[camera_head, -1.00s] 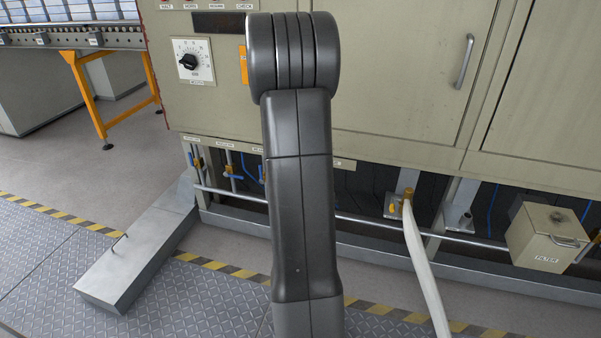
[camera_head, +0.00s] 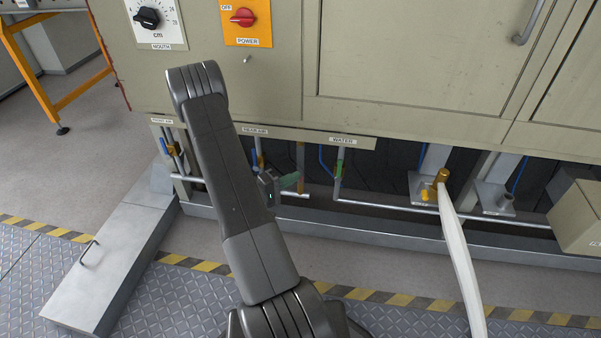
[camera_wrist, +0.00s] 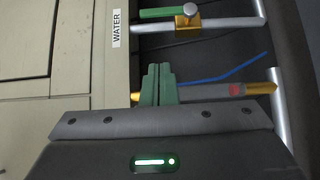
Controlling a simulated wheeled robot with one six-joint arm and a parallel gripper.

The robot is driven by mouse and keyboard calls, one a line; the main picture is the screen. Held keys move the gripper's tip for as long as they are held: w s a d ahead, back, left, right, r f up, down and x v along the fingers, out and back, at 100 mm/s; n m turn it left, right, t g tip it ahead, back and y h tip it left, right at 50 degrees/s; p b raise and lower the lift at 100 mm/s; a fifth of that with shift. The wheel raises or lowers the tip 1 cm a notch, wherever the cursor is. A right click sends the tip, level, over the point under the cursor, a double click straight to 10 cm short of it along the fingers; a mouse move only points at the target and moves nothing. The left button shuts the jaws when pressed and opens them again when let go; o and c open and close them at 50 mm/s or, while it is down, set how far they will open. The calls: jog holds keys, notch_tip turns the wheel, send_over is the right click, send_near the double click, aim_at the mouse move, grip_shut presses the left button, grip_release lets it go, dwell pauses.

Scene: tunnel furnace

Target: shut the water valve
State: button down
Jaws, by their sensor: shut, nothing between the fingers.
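The water valve shows under the WATER label in the head view, with a green lever (camera_head: 339,166) lying along its upright pipe. In the wrist view the green lever (camera_wrist: 168,13) lies parallel to the pipe, beside a brass valve body (camera_wrist: 187,21) with a round silver knob. My gripper (camera_head: 291,180) has green fingers and is to the left of the valve, apart from it. In the wrist view the shut, empty fingertips (camera_wrist: 158,72) are below the valve in the picture. No contact with the lever shows.
A neighbouring pipe with brass ends (camera_wrist: 262,89) and a red mark runs close by the fingers. A blue hose (camera_wrist: 230,71) passes between the pipes. The cabinet (camera_head: 410,60) overhangs the pipework. A white hose (camera_head: 460,255) and brass fitting (camera_head: 442,176) stand to the right.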

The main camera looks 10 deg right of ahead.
aim_at(339, 171)
jog(key=s+d+b+x, duration=0.1)
jog(key=b+x, duration=0.3)
jog(key=x, duration=0.7)
jog(key=shift+s+d, duration=0.45)
jog(key=shift+s, duration=0.2)
